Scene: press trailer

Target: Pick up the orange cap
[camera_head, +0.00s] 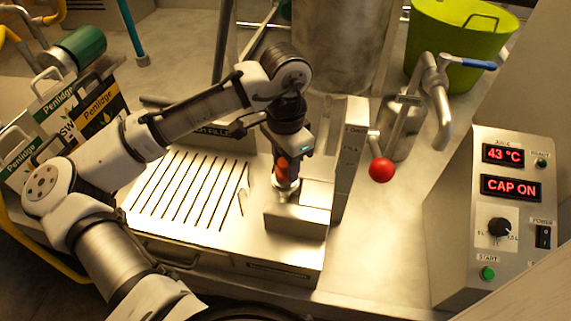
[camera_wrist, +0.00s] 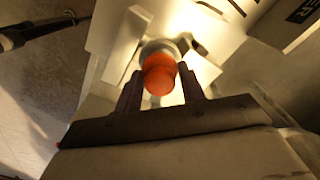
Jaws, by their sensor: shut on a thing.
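The orange cap (camera_head: 281,164) is at the filling station, above a small metal block (camera_head: 295,222). In the wrist view the orange cap (camera_wrist: 160,76) sits between the two fingers, with a grey round rim (camera_wrist: 158,46) behind it. My gripper (camera_head: 286,168) points down and is shut on the cap; it also shows in the wrist view (camera_wrist: 160,90). A silvery round part shows just under the cap in the head view. I cannot tell whether the cap touches it.
A slotted metal tray (camera_head: 185,190) lies left of the block. An upright plate (camera_head: 350,150) and a red-knobbed lever (camera_head: 381,170) stand close on the right. A control box (camera_head: 495,215) reads "43 °C" and "CAP ON". A green bucket (camera_head: 455,40) stands behind.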

